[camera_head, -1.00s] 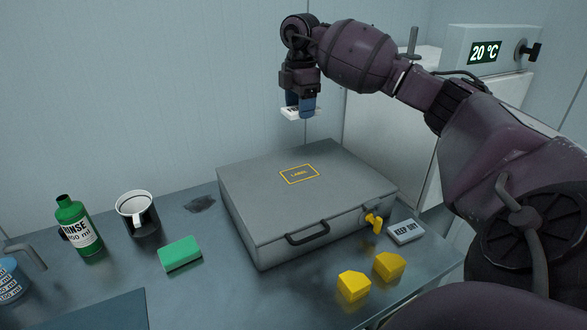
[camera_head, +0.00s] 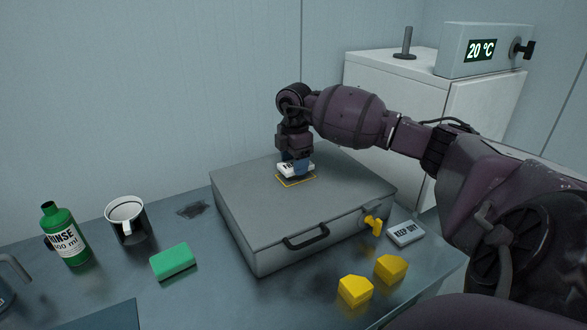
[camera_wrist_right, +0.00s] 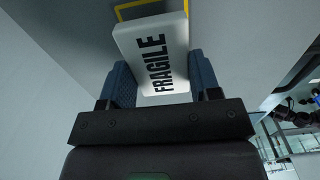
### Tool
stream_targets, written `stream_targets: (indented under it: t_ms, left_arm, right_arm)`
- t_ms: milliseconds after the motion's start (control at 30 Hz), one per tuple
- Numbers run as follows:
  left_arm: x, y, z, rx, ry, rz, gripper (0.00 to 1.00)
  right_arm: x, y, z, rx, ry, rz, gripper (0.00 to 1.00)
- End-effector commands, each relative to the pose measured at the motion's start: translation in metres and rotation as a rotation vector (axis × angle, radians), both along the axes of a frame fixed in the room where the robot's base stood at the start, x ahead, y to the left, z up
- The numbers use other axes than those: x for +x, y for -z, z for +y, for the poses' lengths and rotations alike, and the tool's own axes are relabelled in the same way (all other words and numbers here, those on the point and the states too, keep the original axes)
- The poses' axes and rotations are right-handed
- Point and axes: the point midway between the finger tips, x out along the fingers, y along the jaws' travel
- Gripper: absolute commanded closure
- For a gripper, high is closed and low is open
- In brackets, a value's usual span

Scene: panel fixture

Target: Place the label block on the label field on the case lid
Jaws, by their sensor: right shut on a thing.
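The white label block (camera_head: 289,170) is between the blue fingers of my right gripper (camera_head: 297,165), which is shut on it. In the right wrist view the block (camera_wrist_right: 155,60) reads FRAGILE and sits between both fingers (camera_wrist_right: 160,80). The block is low over the yellow-outlined label field (camera_head: 296,181) on the grey case lid (camera_head: 245,185). The block and fingers hide most of the field; part of its yellow border (camera_wrist_right: 125,10) shows in the wrist view. I cannot tell whether the block touches the lid. My left gripper is not in view.
A KEEP DRY block (camera_head: 406,233) and two yellow blocks (camera_head: 355,290) lie right and in front of the case. A yellow latch (camera_head: 374,224) sticks out from its front.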

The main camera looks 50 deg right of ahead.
Motion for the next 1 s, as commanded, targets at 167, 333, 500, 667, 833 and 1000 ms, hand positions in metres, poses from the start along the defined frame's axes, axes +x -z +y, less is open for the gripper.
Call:
stream_targets:
  t_ms: [167, 333, 500, 667, 833, 1000]
  left_arm:
    - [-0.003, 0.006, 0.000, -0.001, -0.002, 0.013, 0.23]
    - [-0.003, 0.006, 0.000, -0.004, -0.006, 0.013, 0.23]
    - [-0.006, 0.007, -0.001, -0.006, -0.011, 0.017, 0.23]
    - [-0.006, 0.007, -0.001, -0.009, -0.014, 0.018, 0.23]
    - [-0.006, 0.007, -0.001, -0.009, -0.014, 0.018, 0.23]
    - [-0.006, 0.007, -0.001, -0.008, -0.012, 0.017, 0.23]
  right_arm:
    - [0.000, 0.021, 0.000, 0.001, 0.000, 0.004, 0.65]
    - [0.000, 0.020, 0.000, 0.000, 0.000, 0.001, 0.65]
    - [0.000, 0.022, 0.000, 0.001, 0.000, 0.002, 0.65]
    - [0.000, 0.023, 0.000, 0.001, 0.000, 0.002, 0.26]
    - [0.000, 0.023, 0.000, 0.001, 0.000, 0.002, 0.17]
    - [0.000, 0.022, 0.000, 0.000, 0.000, 0.001, 0.17]
